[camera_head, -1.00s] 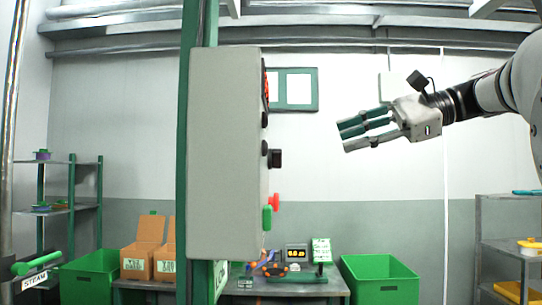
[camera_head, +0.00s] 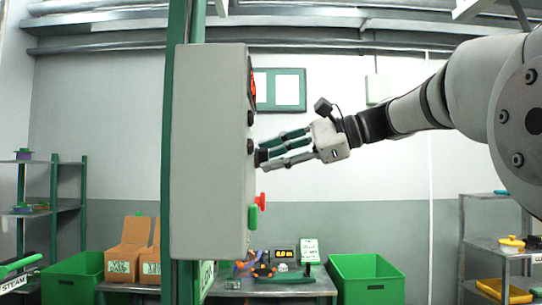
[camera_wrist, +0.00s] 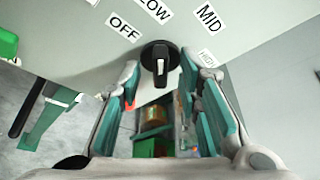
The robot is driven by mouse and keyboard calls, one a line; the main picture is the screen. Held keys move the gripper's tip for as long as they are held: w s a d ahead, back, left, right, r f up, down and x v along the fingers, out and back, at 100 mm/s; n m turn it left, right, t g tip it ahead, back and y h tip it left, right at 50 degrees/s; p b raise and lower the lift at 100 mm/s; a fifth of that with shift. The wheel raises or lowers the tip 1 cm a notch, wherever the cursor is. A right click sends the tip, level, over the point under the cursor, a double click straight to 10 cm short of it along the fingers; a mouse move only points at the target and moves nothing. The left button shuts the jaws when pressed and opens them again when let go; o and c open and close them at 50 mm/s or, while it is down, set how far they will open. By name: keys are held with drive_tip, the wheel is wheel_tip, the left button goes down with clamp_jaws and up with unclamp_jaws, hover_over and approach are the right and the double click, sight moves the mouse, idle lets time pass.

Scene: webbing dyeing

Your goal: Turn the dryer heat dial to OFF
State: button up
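The grey control box (camera_head: 212,150) stands on a green post, seen from its side in the head view. The black heat dial (camera_wrist: 160,58) shows in the wrist view, with labels OFF (camera_wrist: 124,28), LOW, MID and a partly legible HIGH around it. Its bar stands roughly upright in that picture; which label it points at is unclear. My gripper (camera_head: 264,154) is at the box's front face, level with a black knob. In the wrist view its green-padded fingers are apart, one on each side of the dial. Contact with the dial cannot be told.
A red control (camera_head: 261,201) and a green one (camera_head: 253,217) stick out of the box below my gripper. Other black knobs sit above it. A workbench and a green bin (camera_head: 366,282) stand behind. The space right of the box is open.

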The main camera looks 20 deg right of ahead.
clamp_jaws()
